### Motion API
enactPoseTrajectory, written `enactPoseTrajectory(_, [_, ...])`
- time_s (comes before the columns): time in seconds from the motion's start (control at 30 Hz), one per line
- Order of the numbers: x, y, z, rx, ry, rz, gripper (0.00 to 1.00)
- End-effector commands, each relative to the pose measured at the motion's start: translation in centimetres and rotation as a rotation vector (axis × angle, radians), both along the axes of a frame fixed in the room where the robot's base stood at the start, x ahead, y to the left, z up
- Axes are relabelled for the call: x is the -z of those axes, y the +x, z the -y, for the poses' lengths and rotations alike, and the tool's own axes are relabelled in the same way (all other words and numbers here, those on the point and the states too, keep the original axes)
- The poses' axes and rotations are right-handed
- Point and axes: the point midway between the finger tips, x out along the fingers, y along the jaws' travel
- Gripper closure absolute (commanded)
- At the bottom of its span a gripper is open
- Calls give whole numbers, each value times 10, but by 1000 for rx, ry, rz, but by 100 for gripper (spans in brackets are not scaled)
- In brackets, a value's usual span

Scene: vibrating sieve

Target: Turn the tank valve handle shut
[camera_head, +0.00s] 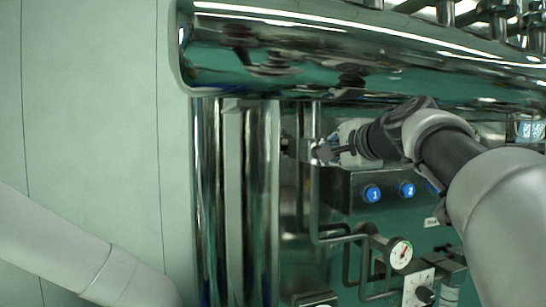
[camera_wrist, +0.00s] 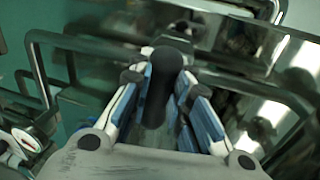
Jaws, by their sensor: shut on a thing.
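The valve handle (camera_wrist: 163,80) is a dark, rounded grip in the middle of the wrist view. My gripper (camera_wrist: 162,100) has its blue-and-white padded fingers on either side of it and is shut on it. In the head view my gripper (camera_head: 326,151) reaches in from the right, just right of the shiny vertical tank column. There the handle is largely hidden by the fingers, and its turn angle cannot be told.
A dark box with blue buttons (camera_head: 373,194) sits just below my gripper. Bent pipes (camera_head: 316,215) and a round gauge (camera_head: 398,254) are lower down. A large shiny horizontal cylinder (camera_head: 350,45) runs close above my arm. A plain pale green wall (camera_head: 90,120) is at left.

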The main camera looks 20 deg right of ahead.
Motion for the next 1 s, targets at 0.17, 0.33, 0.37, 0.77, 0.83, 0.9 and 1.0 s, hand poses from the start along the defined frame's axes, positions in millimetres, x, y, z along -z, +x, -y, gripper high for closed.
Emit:
enactPoseTrajectory(0.17, [1, 0, -1, -1, -49, 2, 100])
enactPoseTrajectory(0.33, [1, 0, 0, 0, -67, 2, 100])
enactPoseTrajectory(0.37, [1, 0, 0, -1, -69, 2, 100])
enactPoseTrajectory(0.77, [1, 0, 0, 0, -71, 2, 78])
enactPoseTrajectory(0.83, [1, 0, 0, 0, -70, 2, 73])
enactPoseTrajectory(0.9, [1, 0, 0, -1, -69, 2, 68])
enactPoseTrajectory(1.0, [1, 0, 0, 0, -68, 2, 62])
